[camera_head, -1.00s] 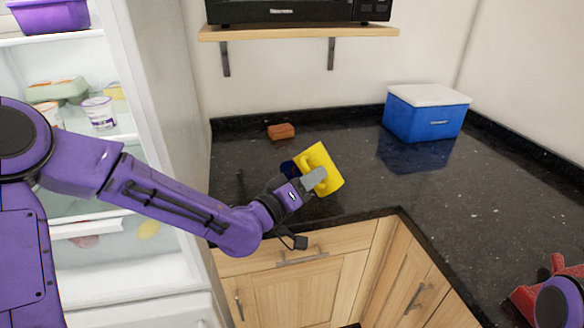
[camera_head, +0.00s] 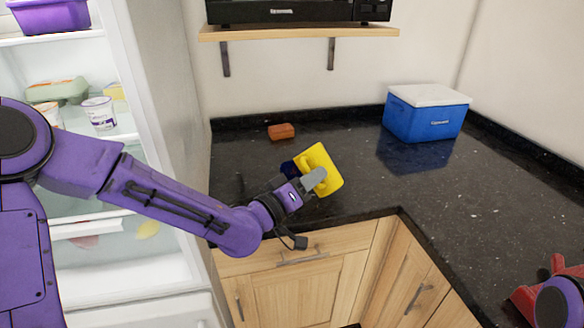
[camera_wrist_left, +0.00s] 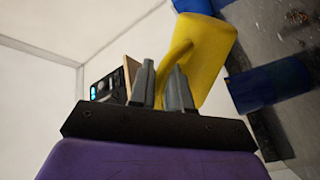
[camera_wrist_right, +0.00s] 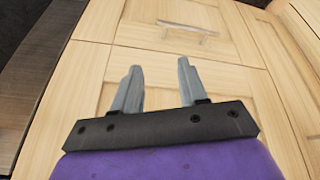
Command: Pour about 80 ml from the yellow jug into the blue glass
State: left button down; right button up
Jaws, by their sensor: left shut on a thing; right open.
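The yellow jug (camera_head: 327,172) is held tilted above the dark counter. My left gripper (camera_head: 314,179) is shut on its handle, which shows between the fingers in the left wrist view (camera_wrist_left: 163,85). The blue glass (camera_head: 289,168) is just left of the jug in the head view, mostly hidden behind the jug and my gripper. In the left wrist view the glass (camera_wrist_left: 268,85) shows beside the jug's body, over the counter. I see no liquid stream, and the level in the glass is hidden. My right gripper (camera_wrist_right: 158,88) is open and empty in front of wooden cabinet doors.
A reddish-brown block (camera_head: 281,131) lies behind the jug. A blue cooler box (camera_head: 427,112) with a white lid stands at the back right. A red thing (camera_head: 525,302) is by my right arm. An open fridge (camera_head: 100,190) is at left. The counter's middle right is clear.

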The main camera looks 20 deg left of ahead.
pick_arm(q)
jog(key=s+d+f+m+g+b, duration=0.1)
jog(key=d+f+m+b, duration=0.3)
jog(key=f+m+b, duration=0.4)
jog(key=shift+s+d+m+y+b, duration=0.2)
jog(key=shift+s+m+y+b, duration=0.1)
jog(key=shift+m+b, duration=0.35)
jog(key=shift+s+f, duration=0.1)
dwell(1.9)
